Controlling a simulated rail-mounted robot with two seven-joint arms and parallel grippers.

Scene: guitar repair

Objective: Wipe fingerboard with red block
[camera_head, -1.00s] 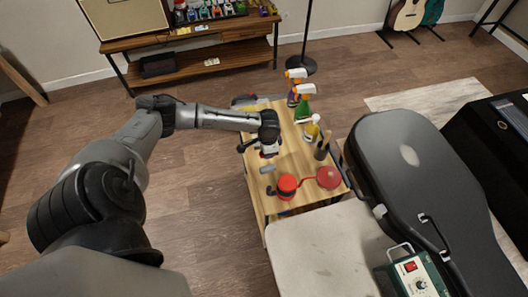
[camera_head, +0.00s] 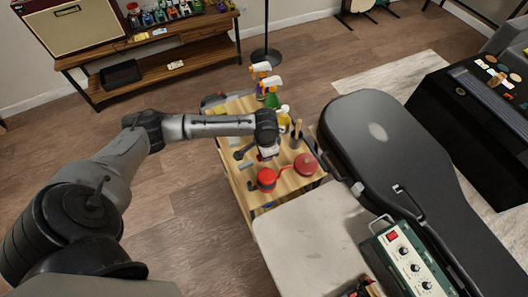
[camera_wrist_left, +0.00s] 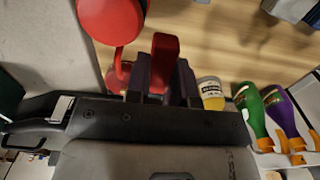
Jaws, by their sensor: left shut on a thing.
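My left gripper (camera_head: 267,154) is over the small wooden table in the head view. In the left wrist view its dark fingers (camera_wrist_left: 163,80) are shut on a red block (camera_wrist_left: 165,48), which sticks out beyond the fingertips. The block is mostly hidden by the gripper in the head view, and I cannot tell its height above the table. A long dark strip that looks like the fingerboard (camera_head: 490,98) lies on the black bench at the far right, well away from the gripper. My right gripper is not in view.
The wooden table (camera_head: 236,176) holds spray bottles (camera_head: 262,82), a yellow bottle (camera_head: 283,117) and red round containers (camera_head: 267,179). A black guitar case (camera_head: 385,150) lies between it and the black bench (camera_head: 450,120). A green box with knobs (camera_head: 408,258) stands at the front.

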